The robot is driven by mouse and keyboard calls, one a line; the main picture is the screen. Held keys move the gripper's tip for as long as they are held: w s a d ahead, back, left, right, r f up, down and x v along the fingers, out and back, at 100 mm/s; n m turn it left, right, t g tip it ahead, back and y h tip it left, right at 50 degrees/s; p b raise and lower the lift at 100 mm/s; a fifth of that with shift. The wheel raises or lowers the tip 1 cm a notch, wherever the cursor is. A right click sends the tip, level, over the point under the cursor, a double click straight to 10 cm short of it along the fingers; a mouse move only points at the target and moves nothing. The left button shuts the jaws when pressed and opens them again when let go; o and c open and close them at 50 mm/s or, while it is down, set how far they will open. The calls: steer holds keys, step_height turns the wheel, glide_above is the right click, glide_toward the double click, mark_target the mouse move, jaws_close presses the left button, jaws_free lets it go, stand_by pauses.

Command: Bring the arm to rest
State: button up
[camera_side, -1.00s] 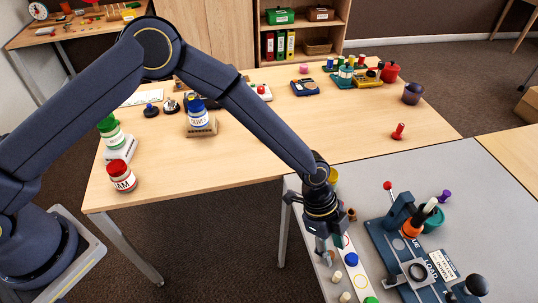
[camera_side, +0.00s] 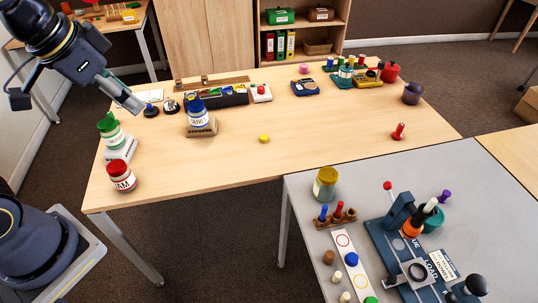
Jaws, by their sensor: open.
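My gripper (camera_side: 120,95) hangs at the upper left of the picture, raised near the left end of the wooden table (camera_side: 330,140). It points down and to the right and holds nothing that I can see. Its jaws are open, though they are seen nearly edge-on. In the picture its tips come close to a small blue-topped knob (camera_side: 151,109); the height between them is hard to judge. The rest of my arm is mostly outside the frame.
A green-lidded jar (camera_side: 110,130), a red-lidded jar (camera_side: 121,177) and a blue-lidded jar (camera_side: 198,118) stand on the table's left half. A yellow piece (camera_side: 264,139) lies mid-table. The grey table (camera_side: 440,180) carries a yellow-lidded jar (camera_side: 325,184) and a blue press (camera_side: 397,262).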

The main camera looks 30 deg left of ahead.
steer(key=s+a+n, duration=0.1)
steer(key=s+n, duration=0.1)
steer(key=s, duration=0.1)
steer(key=s+a+n, duration=0.1)
steer(key=s, duration=0.1)
steer(key=shift+a+f+t, duration=0.1)
steer(key=shift+a+t, duration=0.2)
